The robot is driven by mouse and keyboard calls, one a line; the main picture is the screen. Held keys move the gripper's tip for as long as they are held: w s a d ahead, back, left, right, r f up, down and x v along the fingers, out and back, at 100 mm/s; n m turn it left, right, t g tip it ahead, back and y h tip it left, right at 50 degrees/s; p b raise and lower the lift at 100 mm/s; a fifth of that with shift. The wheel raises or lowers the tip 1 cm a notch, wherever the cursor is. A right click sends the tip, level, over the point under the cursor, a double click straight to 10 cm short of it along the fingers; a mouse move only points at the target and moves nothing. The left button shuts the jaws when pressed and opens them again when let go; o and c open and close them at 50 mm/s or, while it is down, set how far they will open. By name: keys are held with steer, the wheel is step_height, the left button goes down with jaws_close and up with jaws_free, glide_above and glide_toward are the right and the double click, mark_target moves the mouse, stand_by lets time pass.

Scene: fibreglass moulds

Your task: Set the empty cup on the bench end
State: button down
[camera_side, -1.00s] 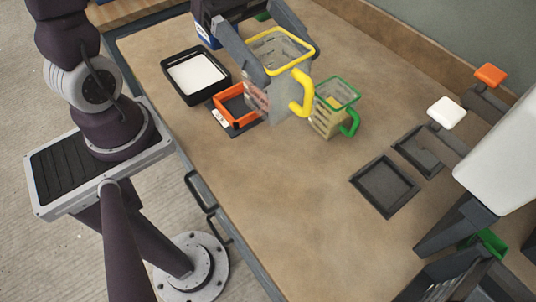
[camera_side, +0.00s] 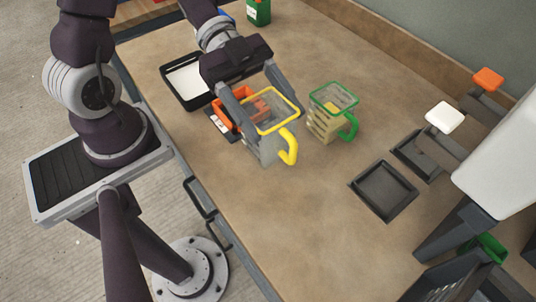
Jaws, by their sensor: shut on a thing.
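The clear cup with a yellow rim and handle (camera_side: 266,148) is in the middle of the side view, upright, and looks empty. My gripper (camera_side: 267,118) is shut on it, with one finger on each side below the rim. The cup's base is low over the bench (camera_side: 290,215); I cannot tell whether it touches. A second clear cup with a green rim and handle (camera_side: 323,122) stands to the right, apart from it, with pale beige material inside.
An orange square holder (camera_side: 222,118) sits just behind and left of the held cup, partly hidden. A black tray with a white sheet (camera_side: 172,72) lies behind. Two dark square trays (camera_side: 385,190) lie at right, by a white-bodied machine (camera_side: 500,145). The front bench is clear.

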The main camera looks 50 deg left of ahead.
mark_target(254, 119)
step_height(254, 119, down, 7)
steer(key=shift+f, duration=0.1)
steer(key=shift+f, duration=0.1)
steer(key=shift+c, duration=1.2)
jaws_free()
steer(key=v, duration=0.6)
steer(key=shift+s+a+r, duration=0.15)
steer(key=shift+a+r, duration=0.1)
steer(key=shift+r, duration=0.1)
steer(key=shift+c, duration=1.1)
steer(key=shift+a+r, duration=0.1)
steer(key=shift+a, duration=0.1)
steer(key=c, duration=0.9)
